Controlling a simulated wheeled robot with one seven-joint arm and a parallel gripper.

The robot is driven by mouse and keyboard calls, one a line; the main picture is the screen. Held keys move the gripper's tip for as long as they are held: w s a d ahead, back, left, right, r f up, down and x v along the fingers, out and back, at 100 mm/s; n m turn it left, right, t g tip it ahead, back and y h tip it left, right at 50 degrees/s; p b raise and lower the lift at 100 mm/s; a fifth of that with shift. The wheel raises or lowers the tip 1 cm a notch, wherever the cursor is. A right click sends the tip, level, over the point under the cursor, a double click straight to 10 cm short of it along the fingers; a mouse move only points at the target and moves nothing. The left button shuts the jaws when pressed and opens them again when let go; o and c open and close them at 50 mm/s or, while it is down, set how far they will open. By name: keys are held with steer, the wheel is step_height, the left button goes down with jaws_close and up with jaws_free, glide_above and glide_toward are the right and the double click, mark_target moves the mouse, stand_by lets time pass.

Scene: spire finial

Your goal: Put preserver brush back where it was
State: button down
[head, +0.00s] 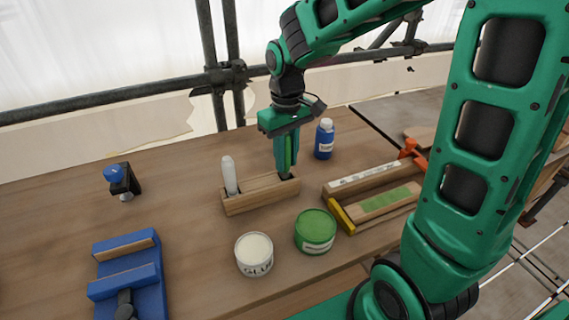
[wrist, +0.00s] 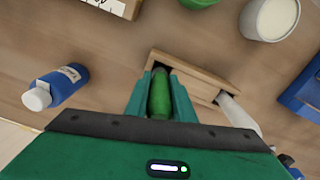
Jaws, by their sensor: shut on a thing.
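The preserver brush shows a green handle (head: 289,152), held upright between the fingers of my gripper (head: 286,172). In the wrist view the green handle (wrist: 160,95) sits between both fingers (wrist: 160,98). My gripper is shut on it, right over the right end of the wooden brush holder (head: 250,203). The brush's lower end is hidden, so I cannot tell how deep it is in the holder. A white-handled brush (head: 229,176) stands in the left part of the holder. The holder also shows in the wrist view (wrist: 198,72).
A white glue tin (head: 254,265) and a green tin (head: 315,245) stand in front of the holder. A blue bottle (head: 324,140) stands behind right. A wooden piece with clamps (head: 385,203) lies right. A blue vise (head: 112,290) and small black clamp (head: 124,182) are left.

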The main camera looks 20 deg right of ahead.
mark_target(287, 135)
steer(key=shift+s+f, duration=0.1)
steer(key=shift+f, duration=0.95)
steer(key=c, duration=1.5)
jaws_free()
steer(key=shift+f, duration=0.1)
step_height(287, 135, up, 12)
steer(key=shift+r, duration=0.15)
steer(key=s+d+f+m, duration=0.2)
steer(key=s+d+m, duration=0.1)
steer(key=s+d, duration=0.2)
steer(key=s+d+f+m, duration=0.2)
steer(key=s+d, duration=0.4)
steer(key=s, duration=0.4)
steer(key=s+d+f+m, duration=0.2)
steer(key=s+d+m, duration=0.2)
steer(key=s+d, duration=0.2)
steer(key=shift+s+d+f, duration=0.1)
steer(key=shift+s+f, duration=0.1)
steer(key=shift+s, duration=0.3)
steer(key=shift+s+f, duration=0.15)
steer(key=shift+s, duration=0.35)
